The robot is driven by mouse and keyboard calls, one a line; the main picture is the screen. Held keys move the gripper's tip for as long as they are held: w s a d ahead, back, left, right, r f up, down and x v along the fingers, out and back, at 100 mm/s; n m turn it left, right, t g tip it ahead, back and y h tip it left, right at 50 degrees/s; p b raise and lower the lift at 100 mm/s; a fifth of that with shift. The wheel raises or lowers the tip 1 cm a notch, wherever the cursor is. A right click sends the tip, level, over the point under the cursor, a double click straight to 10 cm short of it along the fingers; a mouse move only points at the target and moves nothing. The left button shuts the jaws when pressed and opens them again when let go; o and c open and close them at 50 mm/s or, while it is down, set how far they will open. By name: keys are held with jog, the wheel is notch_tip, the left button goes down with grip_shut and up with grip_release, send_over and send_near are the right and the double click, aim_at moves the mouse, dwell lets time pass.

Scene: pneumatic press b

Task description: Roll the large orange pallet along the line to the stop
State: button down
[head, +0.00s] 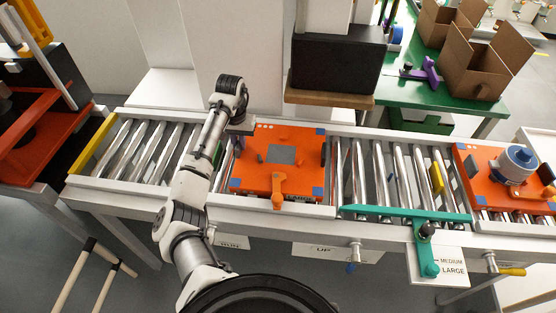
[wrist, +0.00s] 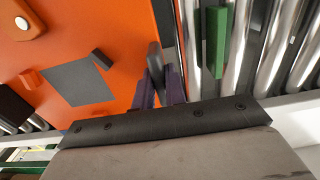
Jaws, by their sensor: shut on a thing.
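The large orange pallet (head: 250,182) lies flat on the rollers in the middle of the line. It has blue corners, a grey square and an orange handle-like part on top. In the wrist view the orange pallet (wrist: 100,30) fills the upper left. My gripper (wrist: 161,88) is at the pallet's left edge as the head view sees it. Its dark purple fingers are shut around a dark grey upright grip (wrist: 155,58) at that edge. In the head view my wrist hides most of the fingers. A yellow bar (head: 93,146) crosses the line's left end.
Bare rollers (head: 140,150) lie left of the pallet, with a green piece (wrist: 213,45) among them beside it. A teal bar (head: 400,214) lies along the front rail to the right. A second orange pallet (head: 478,180) carries a motor-like part at far right.

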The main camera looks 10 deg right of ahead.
aim_at(274, 154)
jog(key=shift+s+d+p, duration=0.55)
jog(key=shift+d+p, duration=0.25)
jog(key=shift+d, duration=0.95)
jog(key=shift+s+d+p, duration=0.6)
jog(key=shift+d+p, duration=0.25)
jog(key=shift+d, duration=0.9)
jog(key=shift+s+d+p, duration=0.55)
jog(key=shift+d+p, duration=0.25)
jog(key=shift+d, duration=0.95)
jog(key=shift+s+d, duration=0.25)
jog(key=shift+d, duration=0.5)
jog(key=shift+s+d, duration=0.25)
jog(key=shift+d, duration=0.45)
jog(key=shift+s+d, duration=0.7)
jog(key=shift+d, duration=1.5)
jog(key=shift+s+d, duration=0.75)
jog(key=shift+d, duration=1.5)
jog(key=shift+s+d, duration=0.7)
jog(key=shift+d, duration=1.5)
